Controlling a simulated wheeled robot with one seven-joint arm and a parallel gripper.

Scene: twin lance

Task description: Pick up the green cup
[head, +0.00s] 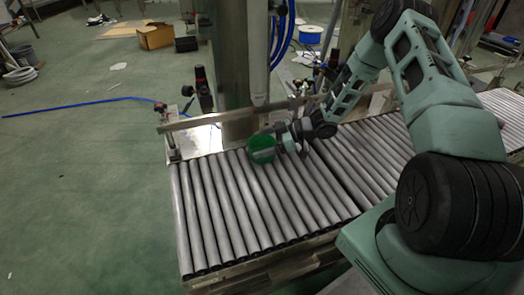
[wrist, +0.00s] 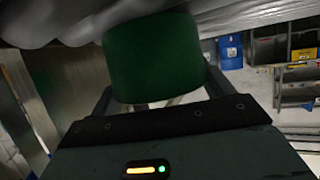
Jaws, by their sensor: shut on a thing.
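The green cup (head: 262,149) is at the end of my arm, over the far part of the roller conveyor in the head view. In the wrist view the cup (wrist: 154,58) fills the space between the two fingers, close to the palm. My gripper (head: 283,143) is shut on the cup; it also shows in the wrist view (wrist: 158,90). A pale grey band crosses the cup in the head view, likely a finger. I cannot tell whether the cup touches the rollers.
The roller conveyor (head: 225,215) has bare rollers in front of and left of the cup. A metal side rail (head: 215,119) and a grey column (head: 233,70) stand just behind it. A cardboard box (head: 155,36) lies on the floor at the far left.

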